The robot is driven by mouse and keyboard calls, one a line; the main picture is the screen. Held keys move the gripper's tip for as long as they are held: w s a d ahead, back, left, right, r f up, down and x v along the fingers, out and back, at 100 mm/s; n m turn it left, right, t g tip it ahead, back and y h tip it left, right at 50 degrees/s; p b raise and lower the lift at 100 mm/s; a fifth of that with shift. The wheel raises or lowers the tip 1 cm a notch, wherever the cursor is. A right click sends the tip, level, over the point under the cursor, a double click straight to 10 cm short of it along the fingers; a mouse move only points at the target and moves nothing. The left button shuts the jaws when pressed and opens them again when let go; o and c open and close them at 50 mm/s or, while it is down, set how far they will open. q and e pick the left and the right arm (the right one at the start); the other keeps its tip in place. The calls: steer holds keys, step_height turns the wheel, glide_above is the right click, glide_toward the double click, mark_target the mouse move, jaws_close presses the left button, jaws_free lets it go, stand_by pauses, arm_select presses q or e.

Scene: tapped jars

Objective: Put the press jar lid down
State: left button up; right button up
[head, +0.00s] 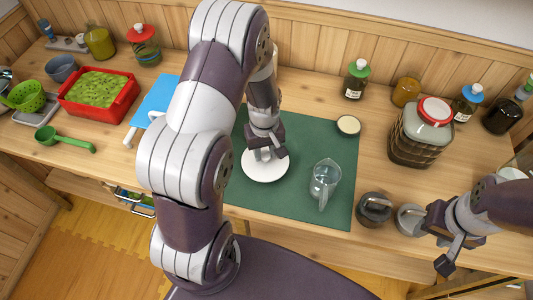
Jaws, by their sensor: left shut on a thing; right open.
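My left gripper (266,152) is shut over the middle of a white round disc (265,172), which looks like the press jar lid. The fingers hide its centre, where it is held. The disc lies flat over the green mat (300,135); I cannot tell whether it touches the mat. My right gripper (443,250) is open and empty at the front right, beside a small grey-lidded pot (409,221). I cannot tell which container the lid belongs to.
A clear pitcher (324,182) stands on the mat, right of the disc. A dark pot (373,209) and a large red-capped jar (417,145) stand further right. A small round dish (348,125) is at the mat's back right corner. The mat between disc and pitcher is clear.

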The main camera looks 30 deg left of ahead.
arm_select(q)
steer(key=shift+d+f, duration=0.2)
steer(key=shift+f, duration=0.6)
steer(key=shift+f, duration=0.1)
steer(key=shift+f, duration=0.15)
steer(key=o, duration=1)
